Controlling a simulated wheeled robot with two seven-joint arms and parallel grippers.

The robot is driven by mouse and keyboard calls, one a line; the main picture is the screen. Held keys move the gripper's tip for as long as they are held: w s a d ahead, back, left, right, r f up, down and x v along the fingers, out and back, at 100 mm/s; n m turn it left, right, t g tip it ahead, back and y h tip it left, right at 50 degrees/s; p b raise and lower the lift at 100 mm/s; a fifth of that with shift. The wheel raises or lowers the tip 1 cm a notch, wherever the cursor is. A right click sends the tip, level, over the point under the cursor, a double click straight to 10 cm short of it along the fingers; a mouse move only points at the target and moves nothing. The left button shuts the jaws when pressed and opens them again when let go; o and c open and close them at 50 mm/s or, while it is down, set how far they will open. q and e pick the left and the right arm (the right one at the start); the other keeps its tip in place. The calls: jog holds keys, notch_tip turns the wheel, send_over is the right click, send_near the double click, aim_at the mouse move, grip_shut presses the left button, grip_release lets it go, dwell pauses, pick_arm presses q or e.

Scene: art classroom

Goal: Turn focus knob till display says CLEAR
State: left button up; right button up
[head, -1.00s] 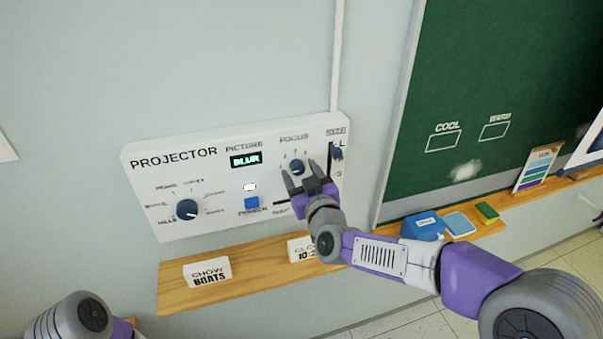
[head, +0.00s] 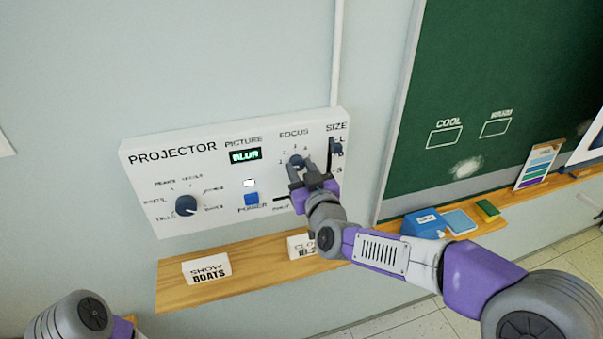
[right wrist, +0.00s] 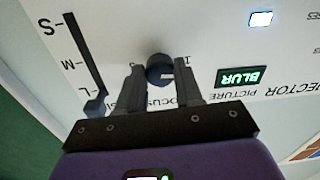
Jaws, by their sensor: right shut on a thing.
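The focus knob (head: 297,161) is a small dark round knob under the word FOCUS on the white projector panel (head: 222,212). My right gripper (head: 301,168) is shut on it, with one finger on each side. In the right wrist view the knob (right wrist: 160,68) shows between the fingertips of the right gripper (right wrist: 158,80). The picture display (head: 245,156) reads BLUR in green letters, and it also shows upside down in the right wrist view (right wrist: 239,77). The knob's pointer is too small to read. My left gripper is out of view.
The size slider (head: 336,149) is close to the right of my gripper, near L. A blue power button (head: 251,198) and a larger dial (head: 186,205) are to the left. A wooden ledge (head: 255,266) with two cards runs below the panel.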

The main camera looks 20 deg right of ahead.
jog(key=m+b, duration=0.3)
jog(key=shift+f, duration=0.25)
jog(key=m+b, duration=0.3)
jog(key=shift+a, duration=0.1)
jog(key=shift+r+m+b, duration=0.15)
jog(key=shift+m+b, duration=0.4)
jog(key=shift+m, duration=0.45)
jog(key=o, duration=1)
jog(key=shift+o, duration=0.2)
jog(key=shift+r, duration=0.1)
jog(key=s, duration=0.7)
jog(key=shift+s+d, duration=0.2)
jog(key=shift+s, duration=0.1)
